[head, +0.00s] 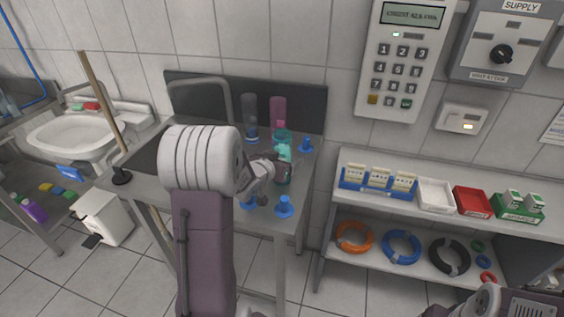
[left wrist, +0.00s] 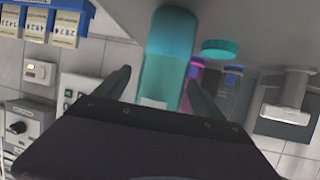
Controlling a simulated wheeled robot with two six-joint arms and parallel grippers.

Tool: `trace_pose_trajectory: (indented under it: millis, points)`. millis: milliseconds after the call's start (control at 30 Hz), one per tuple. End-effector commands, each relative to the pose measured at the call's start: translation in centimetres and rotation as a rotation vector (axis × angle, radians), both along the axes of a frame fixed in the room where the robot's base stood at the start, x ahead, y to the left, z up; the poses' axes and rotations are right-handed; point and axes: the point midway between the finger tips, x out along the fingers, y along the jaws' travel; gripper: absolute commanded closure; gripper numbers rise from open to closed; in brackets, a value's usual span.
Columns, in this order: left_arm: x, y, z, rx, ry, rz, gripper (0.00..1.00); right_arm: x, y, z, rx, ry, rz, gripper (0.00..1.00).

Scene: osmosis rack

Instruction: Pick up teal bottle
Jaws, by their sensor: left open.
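The teal bottle (head: 284,152) stands on the metal table, partly hidden behind my left gripper in the head view. In the left wrist view the teal bottle (left wrist: 170,50) lies between the two dark fingers of my left gripper (left wrist: 161,85), with a gap visible at its left side. The left gripper (head: 281,168) is open around the bottle, and I cannot tell whether either finger touches it. My right gripper is out of view.
A grey bottle (head: 249,112) and a pink bottle (head: 278,109) stand behind on the table (head: 305,178). Blue pegs, such as one at the front (head: 284,206), stand around the gripper. A shelf (head: 400,197) with boxes and trays is to the right.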

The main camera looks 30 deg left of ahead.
Motion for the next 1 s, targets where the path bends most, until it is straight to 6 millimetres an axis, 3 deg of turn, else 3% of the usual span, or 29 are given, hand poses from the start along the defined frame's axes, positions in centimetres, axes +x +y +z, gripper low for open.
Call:
trace_pose_trajectory:
  millis: [100,333,367,600,867,1000]
  points:
    - [1.4,0.1,-0.7,0.0,0.0,0.001,0.2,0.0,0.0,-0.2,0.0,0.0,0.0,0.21]
    - [1.6,0.2,-0.7,0.001,0.001,0.002,0.2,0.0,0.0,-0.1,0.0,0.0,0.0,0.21]
    - [1.6,0.2,-0.7,0.001,0.001,0.002,0.26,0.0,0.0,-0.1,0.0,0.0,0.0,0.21]
    - [1.6,0.1,-0.7,0.001,0.001,0.002,0.93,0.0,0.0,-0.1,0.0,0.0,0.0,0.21]
    - [1.6,0.2,-0.5,0.001,0.0,0.002,0.94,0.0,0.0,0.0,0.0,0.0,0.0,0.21]
    - [1.6,0.2,0.9,0.001,-0.004,0.002,0.94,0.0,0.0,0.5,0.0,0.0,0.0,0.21]
